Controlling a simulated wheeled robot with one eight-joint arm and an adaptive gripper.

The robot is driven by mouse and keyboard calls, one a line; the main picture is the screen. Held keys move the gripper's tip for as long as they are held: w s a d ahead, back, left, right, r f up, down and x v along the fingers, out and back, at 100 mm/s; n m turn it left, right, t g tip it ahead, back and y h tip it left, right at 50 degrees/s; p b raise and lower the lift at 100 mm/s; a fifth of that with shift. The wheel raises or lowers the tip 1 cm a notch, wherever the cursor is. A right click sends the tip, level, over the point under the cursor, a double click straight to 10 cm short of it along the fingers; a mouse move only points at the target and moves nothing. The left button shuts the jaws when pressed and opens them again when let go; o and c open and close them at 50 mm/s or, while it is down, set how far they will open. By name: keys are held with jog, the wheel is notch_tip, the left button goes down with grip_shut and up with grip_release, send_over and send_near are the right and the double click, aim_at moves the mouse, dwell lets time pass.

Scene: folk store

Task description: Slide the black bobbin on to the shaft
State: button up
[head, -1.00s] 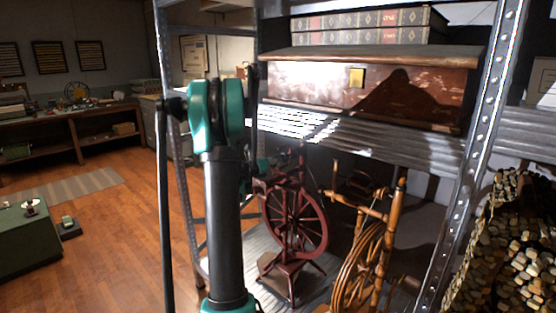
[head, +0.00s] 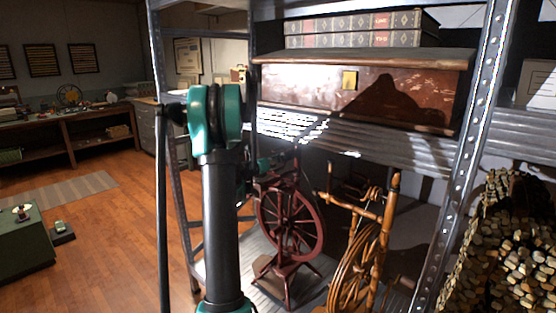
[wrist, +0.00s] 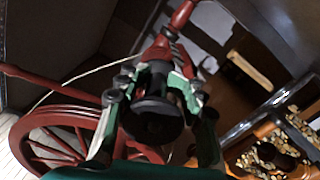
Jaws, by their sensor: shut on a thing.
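My gripper (wrist: 156,108) is shut on the black bobbin (wrist: 152,122) in the wrist view, with a green-and-dark finger on each side. The bobbin's round end faces the camera. A dark red spinning wheel (head: 290,224) stands on the lower shelf in the head view. Its spoked wheel (wrist: 68,142) shows at the left of the wrist view, and its turned red post (wrist: 168,48) rises just beyond the bobbin. I cannot make out the shaft; the bobbin and fingers cover that area. I cannot tell whether they touch. In the head view my arm hides the bobbin.
A light-wood spinning wheel (head: 360,250) stands close to the right of the red one. A wooden chest (head: 365,95) on the metal shelf (head: 370,140) hangs over both. A metal upright (head: 478,150) stands at right. The wooden floor (head: 120,250) at left is mostly open.

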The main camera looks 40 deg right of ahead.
jog(key=o, duration=1.3)
jog(key=a, duration=0.8)
jog(key=s+a, duration=0.1)
jog(key=a, duration=0.3)
